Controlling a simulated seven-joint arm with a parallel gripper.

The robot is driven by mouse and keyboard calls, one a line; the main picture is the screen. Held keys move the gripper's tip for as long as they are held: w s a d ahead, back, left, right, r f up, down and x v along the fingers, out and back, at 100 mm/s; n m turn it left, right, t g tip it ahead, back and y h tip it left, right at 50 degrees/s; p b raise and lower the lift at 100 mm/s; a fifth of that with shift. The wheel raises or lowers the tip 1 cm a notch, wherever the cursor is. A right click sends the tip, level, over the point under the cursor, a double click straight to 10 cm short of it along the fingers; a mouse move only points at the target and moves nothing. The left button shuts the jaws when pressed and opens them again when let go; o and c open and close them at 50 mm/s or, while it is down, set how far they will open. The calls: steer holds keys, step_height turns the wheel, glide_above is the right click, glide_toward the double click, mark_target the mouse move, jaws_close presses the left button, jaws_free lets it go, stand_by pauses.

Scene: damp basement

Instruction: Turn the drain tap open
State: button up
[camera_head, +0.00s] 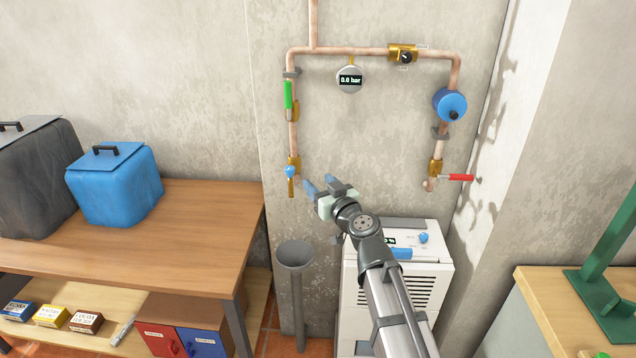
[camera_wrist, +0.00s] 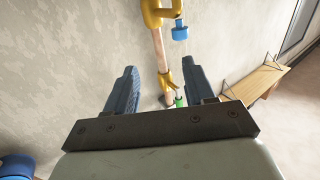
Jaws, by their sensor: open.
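The drain tap (camera_head: 292,173) is a small brass tap with a blue handle, low on the left copper pipe, with its outlet pointing down. In the wrist view the tap (camera_wrist: 180,31) shows near the top, its blue handle beyond my right finger. My gripper (camera_head: 321,185) is open and empty, just right of the tap in the head view and apart from it. In the wrist view my gripper's (camera_wrist: 161,72) two fingers stand wide apart, with the copper pipe (camera_wrist: 159,52) showing between them in the background.
Above the tap is a green-handled valve (camera_head: 289,96); a gauge (camera_head: 351,79) reads 0.0 bar. A red-handled valve (camera_head: 460,178) is at right. A grey funnel pipe (camera_head: 295,255) stands below the tap. A white appliance (camera_head: 441,262) stands below my arm; a wooden bench (camera_head: 185,215) is left.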

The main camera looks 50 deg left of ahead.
steer(key=v, duration=0.5)
steer(key=shift+w+d, duration=0.1)
steer(key=shift+d, duration=0.35)
steer(key=shift+w, duration=0.1)
stand_by(0.4)
steer(key=w, duration=0.5)
steer(key=n+g, duration=0.5)
steer(key=g, duration=0.4)
glide_toward(286, 167)
steer(key=shift+n, duration=0.3)
steer(key=x, duration=1.1)
steer(key=shift+w+f, duration=0.15)
steer(key=shift+w, duration=0.1)
